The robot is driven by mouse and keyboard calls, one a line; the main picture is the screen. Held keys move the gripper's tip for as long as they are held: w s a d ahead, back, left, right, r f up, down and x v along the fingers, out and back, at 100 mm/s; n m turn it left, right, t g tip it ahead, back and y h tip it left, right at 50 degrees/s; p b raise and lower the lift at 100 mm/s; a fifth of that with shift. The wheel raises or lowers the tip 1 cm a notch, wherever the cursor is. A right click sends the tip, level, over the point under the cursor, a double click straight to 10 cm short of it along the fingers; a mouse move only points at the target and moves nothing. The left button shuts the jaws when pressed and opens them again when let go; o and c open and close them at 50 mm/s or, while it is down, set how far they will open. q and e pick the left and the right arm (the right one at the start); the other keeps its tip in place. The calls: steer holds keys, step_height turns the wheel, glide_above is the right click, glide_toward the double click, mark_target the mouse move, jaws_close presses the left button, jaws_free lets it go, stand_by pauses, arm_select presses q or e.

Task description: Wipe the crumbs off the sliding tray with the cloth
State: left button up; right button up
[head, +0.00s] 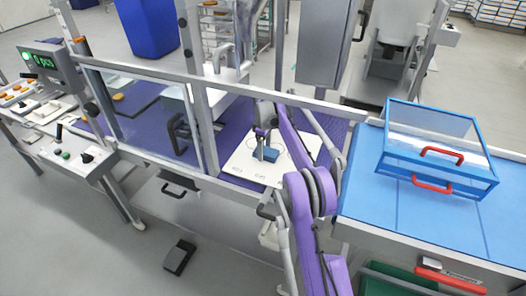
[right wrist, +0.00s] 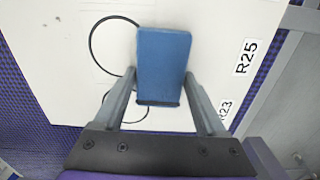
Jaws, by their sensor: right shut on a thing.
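The sliding tray (head: 240,163) is a white plate with printed circles and labels, lying on the purple surface inside the machine frame. It fills much of the right wrist view (right wrist: 60,60), where the labels R25 and R23 show. The blue cloth (head: 271,155) looks like a folded pad and is over the tray. My right gripper (head: 263,148) reaches down from above, and its fingers are shut on the cloth (right wrist: 163,55). I cannot tell whether the cloth touches the tray. My left gripper is not in view.
A metal rail and clear guard panel (head: 140,120) stand along the machine's front. A blue clear-sided box (head: 435,178) with red handles sits on the blue worktop (head: 385,215) at right. A control desk (head: 80,155) is at left.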

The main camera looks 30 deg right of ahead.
steer(key=shift+w+d+r+p, duration=0.2)
steer(key=shift+w+d+p, duration=0.1)
steer(key=shift+d, duration=0.2)
steer(key=shift+w+d+f, duration=0.2)
steer(key=shift+w+d, duration=0.25)
steer(key=shift+w+d+f, duration=0.15)
steer(key=shift+w+d, duration=0.25)
steer(key=shift+w, duration=0.05)
steer(key=shift+s+r, duration=0.2)
steer(key=shift+s, duration=0.05)
steer(key=shift+w+r, duration=0.15)
steer(key=shift+r, duration=0.55)
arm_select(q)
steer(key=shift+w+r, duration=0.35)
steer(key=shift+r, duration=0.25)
arm_select(e)
steer(key=shift+r, duration=0.8)
